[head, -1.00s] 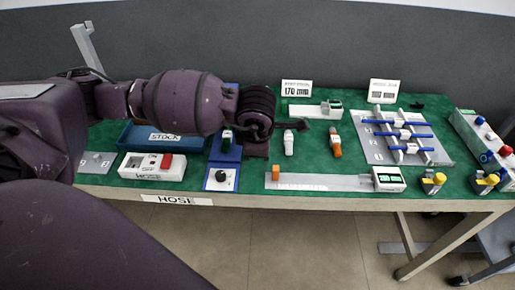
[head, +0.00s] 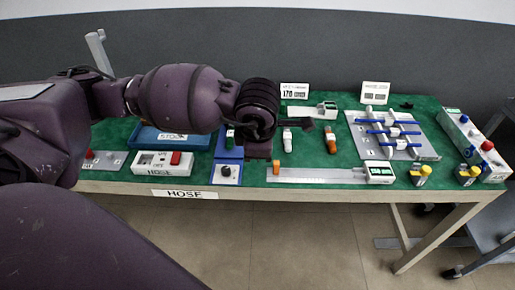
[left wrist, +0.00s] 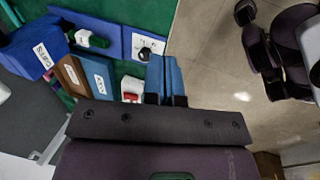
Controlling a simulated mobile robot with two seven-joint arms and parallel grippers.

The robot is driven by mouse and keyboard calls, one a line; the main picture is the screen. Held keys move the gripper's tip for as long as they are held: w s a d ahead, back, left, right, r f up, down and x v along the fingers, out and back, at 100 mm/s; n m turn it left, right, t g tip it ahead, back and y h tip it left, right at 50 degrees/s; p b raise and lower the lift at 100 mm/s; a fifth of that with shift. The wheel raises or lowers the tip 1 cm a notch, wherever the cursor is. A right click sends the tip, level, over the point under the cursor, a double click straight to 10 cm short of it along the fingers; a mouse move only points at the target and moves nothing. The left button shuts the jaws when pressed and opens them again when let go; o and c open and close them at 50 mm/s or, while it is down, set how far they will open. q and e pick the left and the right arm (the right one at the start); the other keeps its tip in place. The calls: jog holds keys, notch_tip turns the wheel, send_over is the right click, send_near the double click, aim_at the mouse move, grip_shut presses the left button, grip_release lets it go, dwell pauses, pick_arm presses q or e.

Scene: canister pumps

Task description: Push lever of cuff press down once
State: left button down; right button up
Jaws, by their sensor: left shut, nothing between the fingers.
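My left arm reaches in from the left in the head view and hangs over the blue station. The left gripper shows in the left wrist view (left wrist: 165,62), with its two blue fingers together and nothing between them. In the head view its fingertips cannot be made out. A blue base plate (head: 228,153) with a black knob (head: 226,171) lies under the arm; the knob also shows in the left wrist view (left wrist: 146,53). A dark bar (head: 304,125) sticks out right of my wrist; I cannot tell whether it is a lever. The cuff press cannot be identified for certain.
A hose switch box (head: 155,164) with a red button and a blue stock tray (head: 150,138) are left. A long ruler (head: 320,175), a white bottle (head: 287,140), an orange bottle (head: 330,142) and a grey rack (head: 413,146) are right.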

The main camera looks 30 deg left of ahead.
pick_arm(q)
jog(key=shift+s+d+r, duration=0.35)
jog(key=shift+s+r, duration=0.2)
jog(key=shift+s+d+r, duration=0.35)
jog(key=shift+s+r, duration=0.15)
